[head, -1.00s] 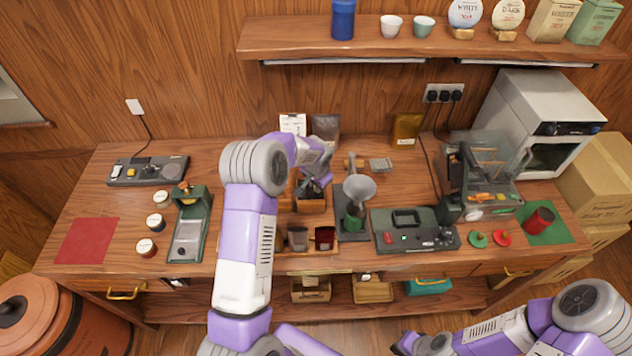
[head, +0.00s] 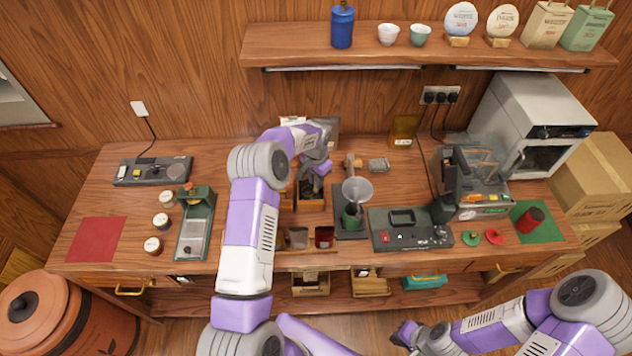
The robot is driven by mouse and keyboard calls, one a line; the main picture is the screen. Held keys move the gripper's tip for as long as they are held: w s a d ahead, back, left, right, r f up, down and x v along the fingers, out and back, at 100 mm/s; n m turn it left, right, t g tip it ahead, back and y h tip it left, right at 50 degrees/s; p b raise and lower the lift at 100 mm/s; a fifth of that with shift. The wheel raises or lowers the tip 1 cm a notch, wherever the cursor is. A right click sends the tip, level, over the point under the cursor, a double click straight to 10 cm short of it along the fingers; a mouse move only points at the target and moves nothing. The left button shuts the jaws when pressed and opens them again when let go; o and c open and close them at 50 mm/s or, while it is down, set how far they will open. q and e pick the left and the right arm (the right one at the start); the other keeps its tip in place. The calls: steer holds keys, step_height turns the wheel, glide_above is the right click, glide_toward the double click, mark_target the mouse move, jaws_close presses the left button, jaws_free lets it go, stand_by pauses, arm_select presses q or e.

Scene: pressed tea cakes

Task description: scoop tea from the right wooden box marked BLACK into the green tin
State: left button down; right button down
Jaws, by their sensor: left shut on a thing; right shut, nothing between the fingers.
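The green tin (head: 351,216) stands on a dark scale-like base, with a grey funnel (head: 357,190) over its mouth. The right wooden box (head: 311,205) is left of the tin, and its marking cannot be read from here. My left gripper (head: 312,183) is over this box, shut on a small dark tool that looks like the scoop. The tool is mostly hidden by the gripper, and whether it holds tea cannot be seen. Another wooden box (head: 286,203) is partly hidden behind my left arm. My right gripper (head: 401,336) is shut and empty in front of the table.
A dark control panel (head: 409,228) lies right of the tin. A glass-sided machine (head: 474,180) stands further right. The red mat (head: 97,243) at left is empty.

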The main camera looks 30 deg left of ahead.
arm_select(q)
steer(key=shift+w+r+p, duration=0.15)
steer(key=shift+r+p, duration=1.5)
steer(key=shift+r, duration=2.25)
steer(key=shift+a+r, duration=0.1)
steer(key=shift+r, duration=1.2)
